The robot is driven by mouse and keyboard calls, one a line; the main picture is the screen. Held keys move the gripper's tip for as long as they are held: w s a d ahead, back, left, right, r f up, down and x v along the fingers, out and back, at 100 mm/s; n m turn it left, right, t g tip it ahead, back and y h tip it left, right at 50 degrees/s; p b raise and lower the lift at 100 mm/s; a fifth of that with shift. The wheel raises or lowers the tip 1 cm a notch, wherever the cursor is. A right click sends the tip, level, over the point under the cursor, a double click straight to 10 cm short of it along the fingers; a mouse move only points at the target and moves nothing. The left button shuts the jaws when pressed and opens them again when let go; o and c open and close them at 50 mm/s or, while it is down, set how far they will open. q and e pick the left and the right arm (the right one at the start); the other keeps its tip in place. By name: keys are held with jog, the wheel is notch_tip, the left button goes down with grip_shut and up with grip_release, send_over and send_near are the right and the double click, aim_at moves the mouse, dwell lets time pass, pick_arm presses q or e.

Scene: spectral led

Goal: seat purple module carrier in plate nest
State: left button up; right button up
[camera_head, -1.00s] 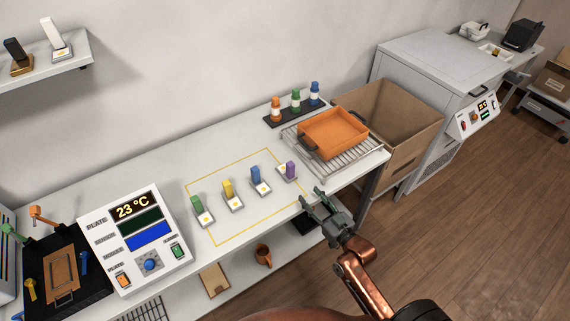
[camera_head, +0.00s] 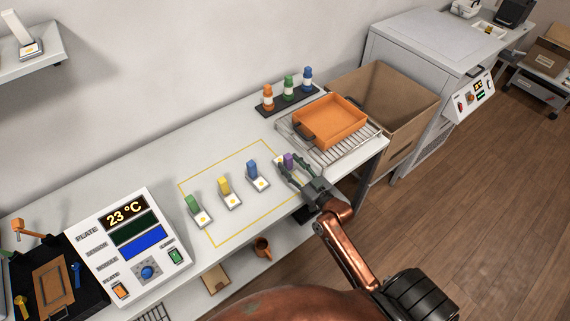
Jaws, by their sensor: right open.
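The purple module carrier (camera_head: 288,159), a purple block on a small pale base, stands at the right end of a row on the white bench. My right gripper (camera_head: 293,169) is open, with its fingers on either side of the carrier; I cannot tell whether they touch it. The fingers partly hide its base. At the lower left, a black fixture (camera_head: 85,297) holds a brown plate (camera_head: 52,285); I cannot tell for sure whether this is the plate nest. My left gripper is not in view.
Green (camera_head: 193,203), yellow (camera_head: 224,185) and blue (camera_head: 252,168) carriers stand inside the yellow outline. A control panel (camera_head: 85,250) reads 23 °C. An orange tray (camera_head: 330,121) sits on a wire rack behind my right gripper. A cardboard box (camera_head: 412,128) stands at the right.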

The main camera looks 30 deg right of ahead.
jog(key=shift+w, duration=0.2)
jog(key=c, duration=0.8)
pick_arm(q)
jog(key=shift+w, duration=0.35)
pick_arm(e)
grip_shut()
